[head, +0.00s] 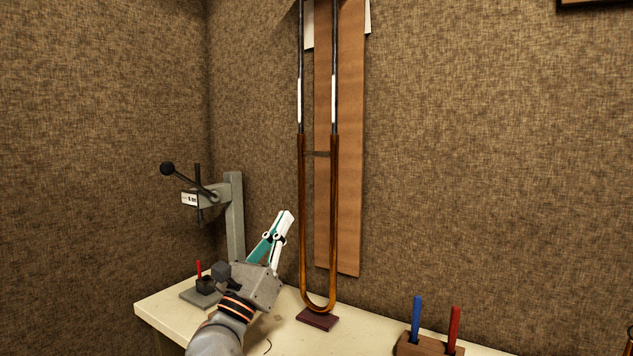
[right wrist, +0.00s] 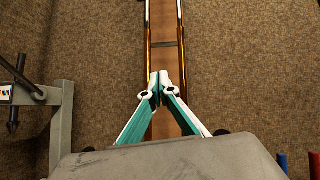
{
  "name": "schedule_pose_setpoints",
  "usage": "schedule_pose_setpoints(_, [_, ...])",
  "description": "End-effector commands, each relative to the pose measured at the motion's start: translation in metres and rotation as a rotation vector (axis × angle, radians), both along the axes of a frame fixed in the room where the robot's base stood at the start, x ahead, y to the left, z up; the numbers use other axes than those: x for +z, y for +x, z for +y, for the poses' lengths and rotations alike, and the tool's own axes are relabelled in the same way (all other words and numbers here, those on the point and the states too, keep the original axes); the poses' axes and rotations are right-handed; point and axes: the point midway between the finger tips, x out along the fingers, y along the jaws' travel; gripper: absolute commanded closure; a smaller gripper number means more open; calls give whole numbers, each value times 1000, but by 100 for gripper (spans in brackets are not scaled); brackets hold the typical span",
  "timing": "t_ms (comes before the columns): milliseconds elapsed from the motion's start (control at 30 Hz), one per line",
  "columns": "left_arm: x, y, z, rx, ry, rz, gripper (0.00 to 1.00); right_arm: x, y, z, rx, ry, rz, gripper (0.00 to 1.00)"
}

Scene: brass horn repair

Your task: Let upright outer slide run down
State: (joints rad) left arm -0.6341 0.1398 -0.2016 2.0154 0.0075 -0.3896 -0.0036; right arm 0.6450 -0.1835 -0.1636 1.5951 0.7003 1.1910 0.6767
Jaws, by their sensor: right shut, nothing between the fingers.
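The outer slide (head: 302,220) is a long brass U standing upright, its bow at the bottom by a dark red pad (head: 317,319) on the bench. Its two open ends sit around the dark inner tubes (head: 334,60), which show white lower lengths above it. My right gripper (head: 287,214) is shut and empty, just left of the slide and apart from it in the head view. In the right wrist view the closed fingertips (right wrist: 159,76) lie between the slide's two legs (right wrist: 180,65) in the picture. My left gripper is not in view.
A brown wooden board (head: 340,200) stands behind the slide against the wall. A grey lever press (head: 234,215) stands at the left of the cream bench (head: 160,309). A wooden block (head: 420,346) holds a blue and a red tool at the right.

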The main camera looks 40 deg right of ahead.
Motion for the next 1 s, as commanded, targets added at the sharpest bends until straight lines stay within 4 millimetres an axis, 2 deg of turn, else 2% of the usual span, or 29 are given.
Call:
schedule_pose_setpoints(33, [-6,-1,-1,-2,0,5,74,0,2,-3,14,48,-38,100])
schedule_pose_setpoints(133, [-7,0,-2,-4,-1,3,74,4,2,-8,31,112,-89,100])
schedule_pose_setpoints(367, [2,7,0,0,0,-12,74,20,7,-25,36,132,-111,100])
schedule_pose_setpoints(567, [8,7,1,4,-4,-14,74,42,19,-54,35,129,-109,100])
schedule_pose_setpoints(800, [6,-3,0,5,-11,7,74,67,33,-90,33,129,-109,100])
schedule_pose_setpoints(1000, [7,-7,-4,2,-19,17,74,93,35,-92,37,130,-108,100])
